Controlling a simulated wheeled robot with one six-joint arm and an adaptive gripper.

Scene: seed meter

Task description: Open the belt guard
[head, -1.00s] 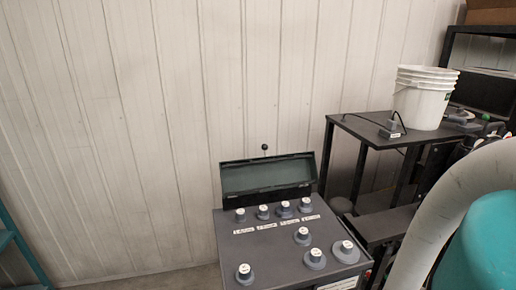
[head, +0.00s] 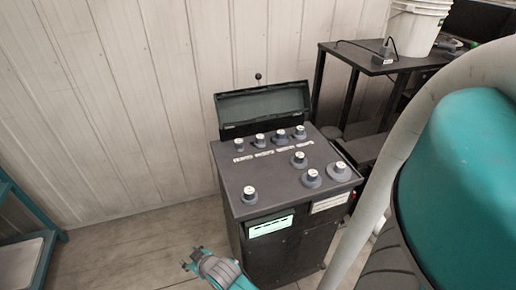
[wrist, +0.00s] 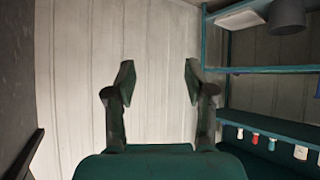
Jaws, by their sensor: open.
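A dark grey cabinet (head: 280,194) with several round knobs on its top stands in the middle of the head view. A dark framed lid with a greenish panel (head: 262,105) stands raised along its back edge, with a small black ball (head: 258,76) on a stem behind it. I cannot tell for sure whether this lid is the belt guard. My gripper (head: 193,259) is low, left of the cabinet's front and apart from it. In the wrist view my gripper (wrist: 158,80) has its two fingers spread with nothing between them.
A teal shelf (head: 22,225) is at the left, also in the wrist view (wrist: 270,70). Floor (head: 130,245) between shelf and cabinet is clear.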

